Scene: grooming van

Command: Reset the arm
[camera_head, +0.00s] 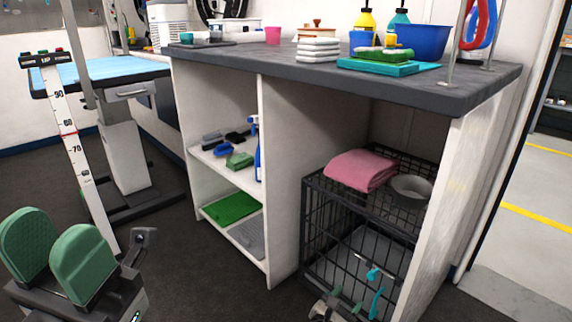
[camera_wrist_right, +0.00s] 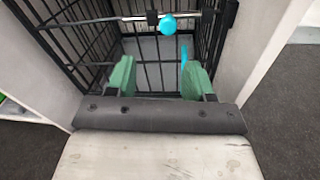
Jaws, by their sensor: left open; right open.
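My left gripper (camera_head: 57,252) is at the lower left of the head view, its two green pads apart and nothing between them. My right gripper (camera_head: 346,300) is low in front of the black wire crate (camera_head: 325,208), at the bottom edge of the head view. In the right wrist view, its green fingers (camera_wrist_right: 160,80) are apart with no object held. The crate's bars (camera_wrist_right: 75,45) and a metal latch rod with a turquoise knob (camera_wrist_right: 168,26) are just beyond the fingers. A second turquoise piece (camera_wrist_right: 184,58) shows beside the right finger. Whether the fingers touch the crate is unclear.
A pink towel (camera_head: 360,170) and a grey bowl (camera_head: 410,188) sit on the crate, under the dark countertop (camera_head: 270,70). White shelves (camera_head: 225,165) hold brushes and a blue spray bottle (camera_head: 256,150). A grooming table (camera_head: 110,68) stands left. Dark floor is clear between.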

